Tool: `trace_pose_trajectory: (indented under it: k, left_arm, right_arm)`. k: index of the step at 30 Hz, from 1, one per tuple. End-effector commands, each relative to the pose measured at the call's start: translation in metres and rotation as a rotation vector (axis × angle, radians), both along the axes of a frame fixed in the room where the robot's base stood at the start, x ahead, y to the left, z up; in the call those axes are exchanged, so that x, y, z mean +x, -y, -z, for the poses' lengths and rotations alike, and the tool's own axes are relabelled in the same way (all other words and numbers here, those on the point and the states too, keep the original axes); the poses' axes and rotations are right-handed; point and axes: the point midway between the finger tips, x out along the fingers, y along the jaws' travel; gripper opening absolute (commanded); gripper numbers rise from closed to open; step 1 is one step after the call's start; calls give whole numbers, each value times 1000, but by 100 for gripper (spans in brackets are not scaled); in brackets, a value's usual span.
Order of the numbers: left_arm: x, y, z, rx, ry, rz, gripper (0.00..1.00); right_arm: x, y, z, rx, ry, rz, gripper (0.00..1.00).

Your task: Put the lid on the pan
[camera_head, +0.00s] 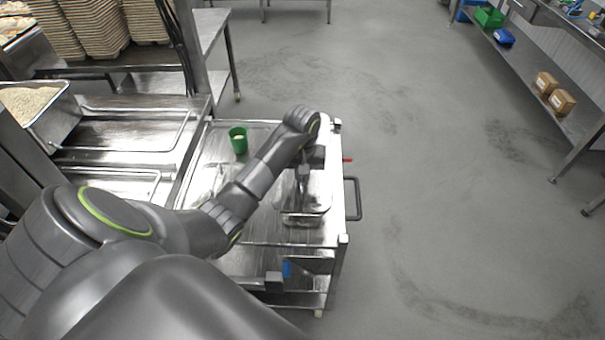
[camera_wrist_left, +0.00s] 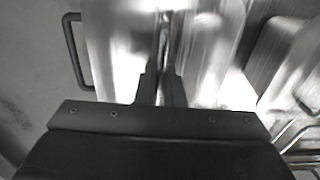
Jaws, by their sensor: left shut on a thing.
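My left gripper (camera_head: 303,182) reaches over the steel cart and points down. In the left wrist view its two dark fingers (camera_wrist_left: 160,88) are close together, shut on the lid, a shiny metal sheet (camera_wrist_left: 205,60) that is blurred there. The steel pan (camera_head: 303,219) is on the cart top, below the gripper near the right edge. Glare blends lid and pan, so I cannot tell whether they touch. My right gripper is not in view.
A green cup (camera_head: 238,140) stands on the cart (camera_head: 212,150) at the back left. A tray of grain (camera_head: 60,118) sits on the counter at left. A cart handle (camera_head: 355,198) sticks out at right. The floor on the right is clear.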

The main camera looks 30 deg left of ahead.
Motion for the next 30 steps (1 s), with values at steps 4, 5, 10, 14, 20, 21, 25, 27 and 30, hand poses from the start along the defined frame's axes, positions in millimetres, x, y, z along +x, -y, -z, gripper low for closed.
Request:
trace_pose_trajectory:
  k: [4, 5, 10, 14, 20, 21, 25, 27, 30]
  left_arm:
    - [0, 0, 6, 1, 1, 0, 0]
    - [0, 0, 6, 1, 1, 0, 0]
    - [0, 0, 6, 1, 1, 0, 0]
    - [0, 0, 6, 1, 1, 0, 0]
    - [0, 0, 8, 0, 1, 0, 0]
    - [0, 0, 8, 0, 1, 0, 0]
    - [0, 0, 10, 0, 1, 0, 0]
    - [0, 0, 11, 0, 1, 0, 0]
    - [0, 0, 12, 1, 1, 0, 0]
  right_arm:
    - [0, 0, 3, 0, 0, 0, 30]
    - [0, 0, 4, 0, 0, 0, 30]
    - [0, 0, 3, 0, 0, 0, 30]
    - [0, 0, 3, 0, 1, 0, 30]
    - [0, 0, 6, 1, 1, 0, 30]
    - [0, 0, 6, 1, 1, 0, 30]
    - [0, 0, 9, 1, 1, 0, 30]
    - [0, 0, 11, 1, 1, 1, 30]
    - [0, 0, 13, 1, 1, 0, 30]
